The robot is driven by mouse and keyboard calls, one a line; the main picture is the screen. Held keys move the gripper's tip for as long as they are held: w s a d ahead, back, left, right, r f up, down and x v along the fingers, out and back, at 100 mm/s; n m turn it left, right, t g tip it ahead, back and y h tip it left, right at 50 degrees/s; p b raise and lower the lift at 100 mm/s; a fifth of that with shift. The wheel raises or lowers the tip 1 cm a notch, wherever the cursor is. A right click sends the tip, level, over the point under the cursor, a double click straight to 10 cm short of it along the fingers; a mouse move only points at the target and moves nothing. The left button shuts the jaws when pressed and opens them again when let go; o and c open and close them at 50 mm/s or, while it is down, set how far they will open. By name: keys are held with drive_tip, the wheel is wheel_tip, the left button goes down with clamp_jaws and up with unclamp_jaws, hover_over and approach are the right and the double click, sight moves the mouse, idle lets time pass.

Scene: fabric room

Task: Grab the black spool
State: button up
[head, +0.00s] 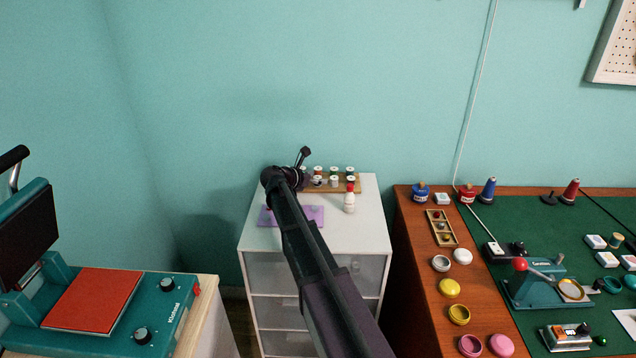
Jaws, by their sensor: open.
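Several small thread spools stand in two rows on a wooden rack (358,190) on top of the white drawer cabinet. A dark spool (317,182) in the front row, near its left end, looks like the black one, but it is too small to be sure. My gripper (306,180) is at the left end of the rack, close beside this spool. It is open, with no spool seen in it. My own wrist and arm hide the rack's left end, and I cannot tell whether the gripper touches anything.
A purple mat (312,214) and a white bottle with a red cap (350,200) are on the cabinet (365,235) in front of the rack. A heat press (100,305) stands at left. A crowded brown table (415,260) with a green mat is at right. The wall is close behind.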

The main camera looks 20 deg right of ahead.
sight(317, 185)
drive_tip(key=c, duration=0.9)
drive_tip(key=shift+o, duration=0.2)
drive_tip(key=shift+r, duration=0.2)
wheel_tip(317, 185, up, 10)
drive_tip(key=p, duration=1)
drive_tip(key=shift+f, duration=0.2)
